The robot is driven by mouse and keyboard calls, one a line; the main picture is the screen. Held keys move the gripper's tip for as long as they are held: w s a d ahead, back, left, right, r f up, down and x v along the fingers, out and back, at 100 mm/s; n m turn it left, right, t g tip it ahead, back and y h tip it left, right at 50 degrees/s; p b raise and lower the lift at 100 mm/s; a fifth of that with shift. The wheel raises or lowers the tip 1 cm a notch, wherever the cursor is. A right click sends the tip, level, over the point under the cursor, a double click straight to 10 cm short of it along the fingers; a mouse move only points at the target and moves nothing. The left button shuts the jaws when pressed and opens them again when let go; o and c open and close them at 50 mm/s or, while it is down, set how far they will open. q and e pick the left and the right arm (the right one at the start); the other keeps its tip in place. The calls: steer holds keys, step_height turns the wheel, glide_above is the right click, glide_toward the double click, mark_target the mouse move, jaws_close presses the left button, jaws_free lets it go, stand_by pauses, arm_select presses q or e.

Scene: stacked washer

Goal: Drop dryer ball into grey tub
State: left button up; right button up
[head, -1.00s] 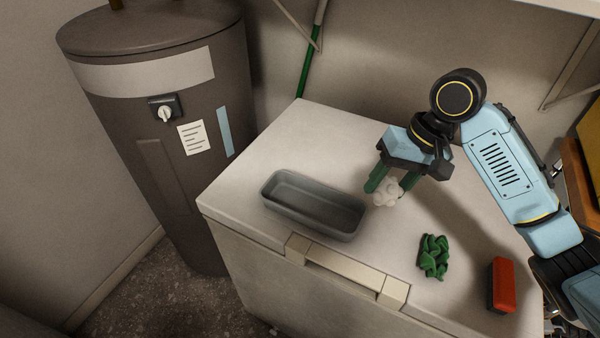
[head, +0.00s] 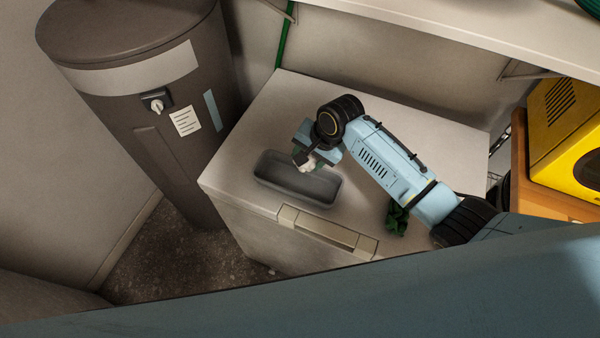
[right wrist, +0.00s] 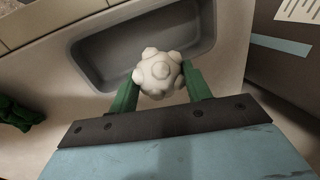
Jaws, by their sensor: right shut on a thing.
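The dryer ball (right wrist: 159,73) is white and knobbly. My right gripper (right wrist: 160,84) is shut on it, with one green finger on each side. In the head view the ball (head: 308,165) shows partly under the gripper, by the back edge of the grey tub. The grey tub (head: 320,202) is a long, open tray on the white lid. Its inside looks empty. In the right wrist view the tub (right wrist: 88,58) lies behind the ball, which overlaps its near rim. My left gripper is not in view.
A green crumpled cloth (head: 397,218) lies on the white lid (head: 240,165), partly behind my right arm. A dark cylindrical tank (head: 150,110) stands at the left. A shelf (head: 450,35) overhangs the back. A yellow box (head: 565,140) is at the right.

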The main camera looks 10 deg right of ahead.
mark_target(307, 182)
steer(key=shift+a+f, duration=0.1)
steer(key=shift+f, duration=0.75)
step_height(307, 182, down, 4)
steer(key=b, duration=0.3)
steer(key=shift+r, duration=0.1)
steer(key=shift+f+b, duration=0.35)
steer(key=shift+b, duration=0.15)
steer(key=o, duration=1)
steer(key=shift+o, duration=0.2)
steer(key=p+v, duration=0.1)
steer(key=v, duration=1.2)
steer(key=shift+r, duration=0.2)
